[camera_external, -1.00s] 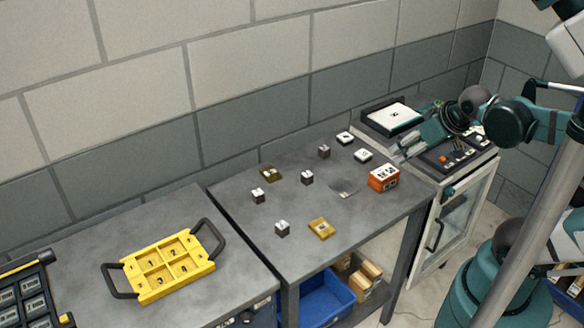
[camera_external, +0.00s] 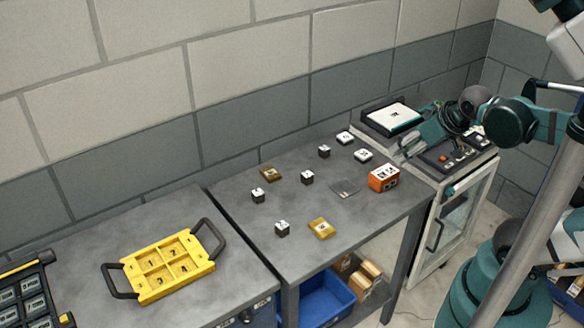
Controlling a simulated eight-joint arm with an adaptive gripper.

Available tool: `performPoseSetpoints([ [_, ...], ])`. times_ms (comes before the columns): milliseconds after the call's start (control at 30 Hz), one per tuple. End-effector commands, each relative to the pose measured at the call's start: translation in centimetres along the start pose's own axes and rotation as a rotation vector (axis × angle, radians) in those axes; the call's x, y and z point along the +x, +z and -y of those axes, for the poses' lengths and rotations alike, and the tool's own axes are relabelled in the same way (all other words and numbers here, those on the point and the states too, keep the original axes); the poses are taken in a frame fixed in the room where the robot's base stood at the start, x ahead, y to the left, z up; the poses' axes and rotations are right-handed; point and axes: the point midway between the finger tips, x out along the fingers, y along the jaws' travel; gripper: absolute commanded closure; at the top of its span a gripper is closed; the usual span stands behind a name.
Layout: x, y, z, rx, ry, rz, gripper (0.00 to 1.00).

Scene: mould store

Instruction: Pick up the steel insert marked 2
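Several small dark cubes with white marked tops stand apart on the grey table: one at the back (camera_external: 324,151), one in the middle (camera_external: 307,177), one at the left (camera_external: 257,196) and one at the front (camera_external: 282,228). Their marks are too small to read surely, so I cannot tell which is the insert marked 2. My gripper (camera_external: 408,147) is at the right, over the far right end of the table near the white cabinet, away from the cubes. Its fingers are too small and cluttered to read, and I see nothing clearly held.
Brass-coloured blocks (camera_external: 321,228), white flat pieces (camera_external: 363,155), a thin grey plate (camera_external: 345,188) and an orange box (camera_external: 384,178) share the table. A yellow handled tray (camera_external: 206,268) with numbered compartments lies at the left. A black-edged device (camera_external: 392,117) stands on the cabinet.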

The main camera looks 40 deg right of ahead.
Motion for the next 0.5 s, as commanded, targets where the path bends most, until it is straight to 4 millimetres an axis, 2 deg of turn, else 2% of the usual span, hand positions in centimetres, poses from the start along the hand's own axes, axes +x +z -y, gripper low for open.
performPoseSetpoints([
  [267,0.0,-0.2,0.2,-0.008,-0.002,0.003,0.63],
  [500,0.1,-1.3,1.3,-0.073,-0.018,0.027,0.63],
])
